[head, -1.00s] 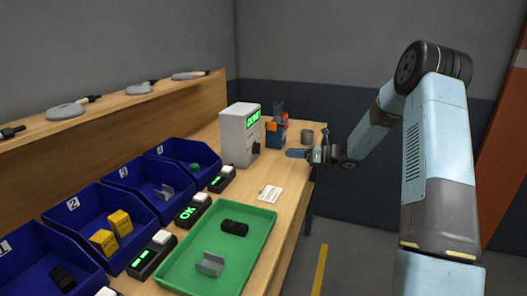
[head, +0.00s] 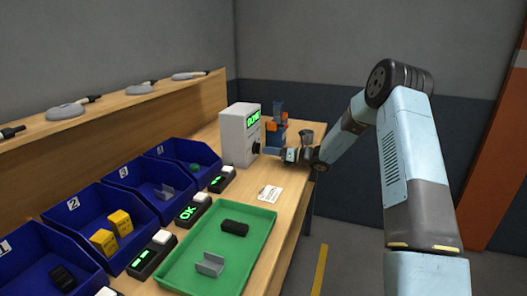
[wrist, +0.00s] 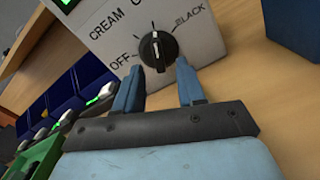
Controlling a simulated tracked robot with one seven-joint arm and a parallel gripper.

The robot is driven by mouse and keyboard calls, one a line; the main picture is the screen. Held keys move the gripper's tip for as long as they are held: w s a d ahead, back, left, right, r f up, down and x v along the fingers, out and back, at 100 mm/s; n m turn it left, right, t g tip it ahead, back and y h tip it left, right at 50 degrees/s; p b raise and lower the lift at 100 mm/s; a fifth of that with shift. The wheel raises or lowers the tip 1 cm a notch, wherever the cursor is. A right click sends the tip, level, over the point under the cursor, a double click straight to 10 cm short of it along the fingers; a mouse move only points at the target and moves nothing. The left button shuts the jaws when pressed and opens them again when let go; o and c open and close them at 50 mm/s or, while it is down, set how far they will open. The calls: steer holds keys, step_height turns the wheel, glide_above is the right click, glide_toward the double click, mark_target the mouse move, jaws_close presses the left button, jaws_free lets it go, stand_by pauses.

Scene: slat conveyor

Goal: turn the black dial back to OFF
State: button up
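The black dial (wrist: 157,48) sits on the front of a light grey box (wrist: 205,25), which also shows in the head view (head: 234,138). In the wrist view the dial's white mark points up, between CREAM and BLACK, away from the OFF label at its left. In the head view the dial (head: 256,147) is small. My gripper (wrist: 158,68) has its two blue fingers apart, with nothing between them. The fingertips are just short of the dial, one toward each side of it; I see no contact. In the head view my gripper (head: 273,151) is close in front of the box.
A blue and orange object (head: 277,135) and a grey cup (head: 306,137) stand beside and behind my gripper. A white card (head: 270,193) lies on the wooden bench. A green tray (head: 222,252) and blue bins (head: 120,200) are nearer.

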mark_target(257, 148)
steer(key=shift+x, duration=1.7)
steer(key=shift+c, duration=0.2)
jaws_close()
